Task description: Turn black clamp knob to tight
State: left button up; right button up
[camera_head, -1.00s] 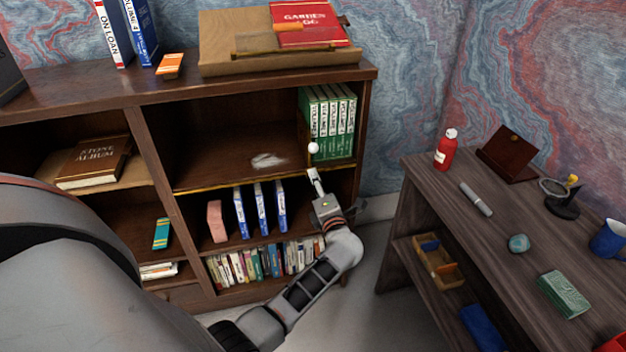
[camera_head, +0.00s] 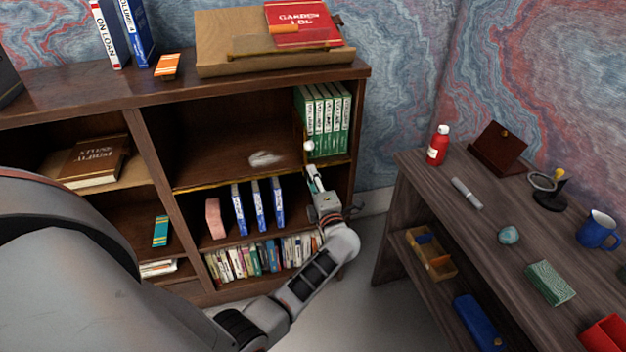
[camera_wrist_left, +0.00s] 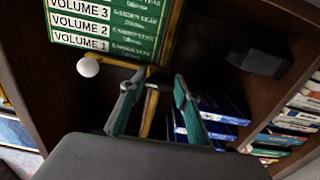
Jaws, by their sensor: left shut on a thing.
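My left gripper (camera_head: 312,172) is at the front edge of the bookshelf, just below the green volumes; it also shows in the left wrist view (camera_wrist_left: 154,84). Its two teal-grey fingers stand on either side of a small dark piece, apparently the black clamp knob (camera_wrist_left: 155,82), at the brass rail (camera_wrist_left: 148,112). The fingers are shut on it. The knob is too small and covered in the head view to make out, and no tight mark is readable. A white ball (camera_wrist_left: 88,67) is beside the rail, left of the fingers; it also shows in the head view (camera_head: 309,146). My right gripper is not in view.
Green volumes (camera_head: 327,118) stand just above the gripper. Blue books (camera_head: 257,205) stand on the shelf below. A dark block (camera_wrist_left: 258,63) is right of the fingers in the wrist view. A desk (camera_head: 455,205) with small objects stands at right, with a floor gap between.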

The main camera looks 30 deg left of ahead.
pick_arm(q)
jog(key=o, duration=1.1)
jog(key=shift+o, duration=0.2)
jog(key=v, duration=0.7)
jog(key=shift+s+d, duration=0.2)
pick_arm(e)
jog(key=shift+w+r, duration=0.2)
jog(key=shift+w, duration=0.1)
